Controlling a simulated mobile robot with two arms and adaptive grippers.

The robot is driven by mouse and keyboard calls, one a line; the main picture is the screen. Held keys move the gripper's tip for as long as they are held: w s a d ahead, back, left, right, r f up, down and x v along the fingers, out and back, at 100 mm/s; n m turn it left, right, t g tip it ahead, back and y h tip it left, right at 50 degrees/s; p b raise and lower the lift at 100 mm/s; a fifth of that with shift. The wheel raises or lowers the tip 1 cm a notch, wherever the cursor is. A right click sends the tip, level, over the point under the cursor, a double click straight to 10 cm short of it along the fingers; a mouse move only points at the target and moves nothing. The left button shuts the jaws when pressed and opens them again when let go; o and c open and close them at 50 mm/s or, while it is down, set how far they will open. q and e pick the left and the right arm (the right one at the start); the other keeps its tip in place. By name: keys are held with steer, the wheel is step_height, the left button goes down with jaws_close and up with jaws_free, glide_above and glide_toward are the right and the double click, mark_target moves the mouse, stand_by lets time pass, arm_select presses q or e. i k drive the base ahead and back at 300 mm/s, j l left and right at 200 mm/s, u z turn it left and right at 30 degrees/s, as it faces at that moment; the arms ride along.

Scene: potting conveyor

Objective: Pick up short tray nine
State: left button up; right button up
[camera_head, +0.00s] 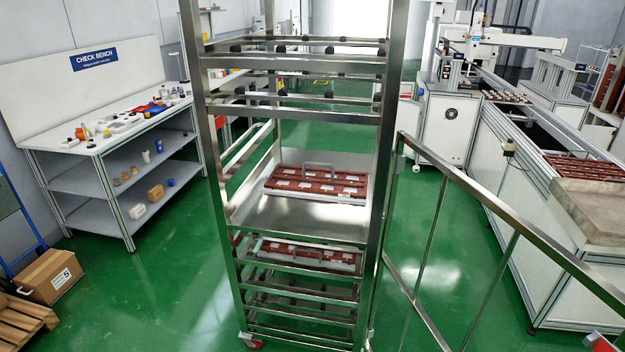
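A metal rack (222,190) stands upright in the middle of the view. On its solid middle shelf (300,216) lies a light tray (318,183) with dark red blocks, pale labels and a grey handle standing up at its back edge. A second, similar tray (312,254) sits in the slot just below, partly hidden by the shelf and the front rails. No tray number is legible, so I cannot tell which one is short tray nine. Neither of my grippers is in view.
A slanting metal rail frame (520,228) extends from the rack's right side. A conveyor line (560,190) with red trays stands at the right. Green floor between is clear.

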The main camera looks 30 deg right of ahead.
mark_target(332, 182)
steer(key=i+j+u, duration=0.3)
steer(key=i, duration=0.65)
steer(key=i+l+u, duration=0.1)
steer(key=i+u, duration=0.2)
steer(key=i, duration=0.7)
steer(key=i+z, duration=0.15)
steer(key=i, duration=0.35)
steer(key=i+j+z, duration=0.2)
steer(key=i, duration=0.3)
steer(key=i+j+z, duration=0.15)
steer(key=i, duration=0.4)
